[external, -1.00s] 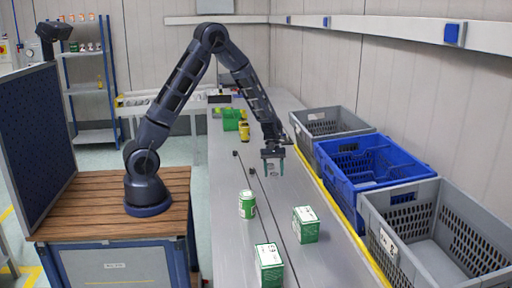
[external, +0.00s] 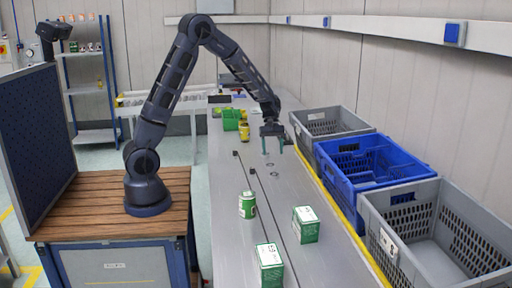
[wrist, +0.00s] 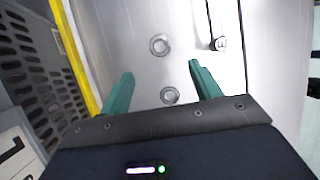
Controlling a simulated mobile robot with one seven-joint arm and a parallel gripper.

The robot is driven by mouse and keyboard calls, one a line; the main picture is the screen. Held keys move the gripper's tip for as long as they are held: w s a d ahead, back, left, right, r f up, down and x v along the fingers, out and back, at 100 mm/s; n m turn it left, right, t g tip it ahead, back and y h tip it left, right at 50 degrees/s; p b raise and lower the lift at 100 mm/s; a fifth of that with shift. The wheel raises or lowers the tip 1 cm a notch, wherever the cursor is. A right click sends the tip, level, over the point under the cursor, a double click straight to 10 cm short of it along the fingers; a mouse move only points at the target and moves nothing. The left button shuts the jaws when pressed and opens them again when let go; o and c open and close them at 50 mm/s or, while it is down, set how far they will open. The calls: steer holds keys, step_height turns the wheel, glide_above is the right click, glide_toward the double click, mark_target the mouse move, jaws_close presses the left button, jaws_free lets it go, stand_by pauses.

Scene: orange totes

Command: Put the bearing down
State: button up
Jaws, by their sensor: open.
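Two metal rings that look like bearings lie flat on the grey table surface. One bearing (wrist: 159,44) is ahead of the fingertips in the wrist view, and it also shows in the external view (external: 275,174). The other bearing (wrist: 170,95) lies between the green fingers in the wrist view, partly close to the gripper's dark body; it is small in the external view (external: 267,164). My gripper (external: 272,149) is open and empty, with its fingers pointing down above the table. It also shows in the wrist view (wrist: 160,80). Neither ring is held.
A grey crate (external: 330,137), a blue crate (external: 345,185) and another grey crate (external: 382,235) line the right side beyond a yellow edge. A green can (external: 247,205) and two green-white boxes (external: 306,226) (external: 270,266) stand on the near table.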

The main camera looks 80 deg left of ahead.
steer(key=s+d+r+m+t+y, duration=0.1)
steer(key=s+d+r+m, duration=0.3)
steer(key=s+d+r, duration=0.4)
steer(key=s+d+r+m+y, duration=0.1)
steer(key=s+d+r+m, duration=0.3)
steer(key=r, duration=0.7)
steer(key=s+d+r+m+t, duration=0.1)
steer(key=s+d+m, duration=0.1)
steer(key=s, duration=0.4)
steer(key=s+d+r+m+t+y, duration=0.1)
steer(key=s+d+r+m, duration=0.1)
steer(key=s+m, duration=0.2)
steer(key=s+d+r+m+t+y, duration=0.1)
steer(key=s+m, duration=0.3)
steer(key=s, duration=0.6)
steer(key=shift+d+r+t, duration=0.3)
steer(key=shift+d, duration=0.1)
